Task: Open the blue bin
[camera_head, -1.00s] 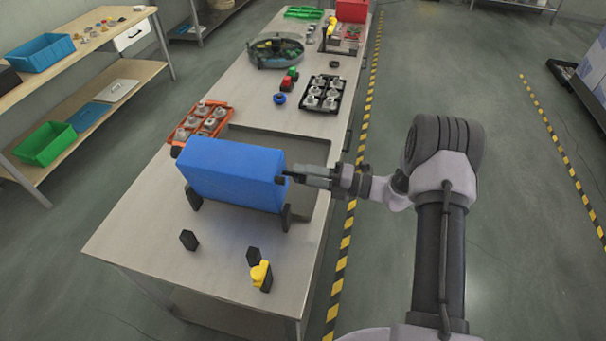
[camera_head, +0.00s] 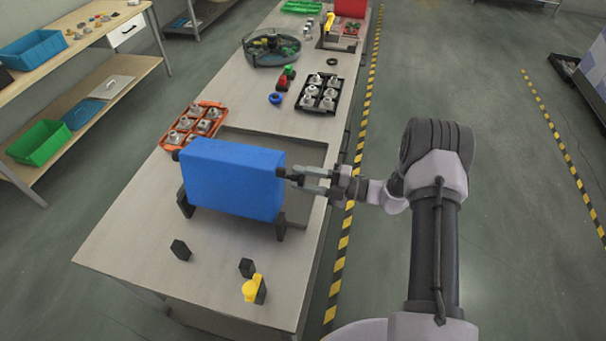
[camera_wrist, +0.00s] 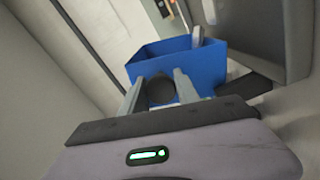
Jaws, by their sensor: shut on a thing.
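The blue bin (camera_head: 232,182) stands on two black supports on the near part of the steel table, in front of a sunken recess. It also shows in the wrist view (camera_wrist: 205,68), with its inside partly visible and a grey piece at its rim. My gripper (camera_head: 292,177) is at the bin's right end, shut on a small dark knob (camera_head: 281,173). In the wrist view the round knob (camera_wrist: 161,90) sits between my two fingers (camera_wrist: 160,82). The far side of the bin is hidden in the head view.
An orange tray (camera_head: 194,125) and a black tray (camera_head: 319,93) with metal parts lie behind the recess (camera_head: 300,152). Black blocks (camera_head: 180,250) and a yellow piece (camera_head: 250,289) stand in front of the bin.

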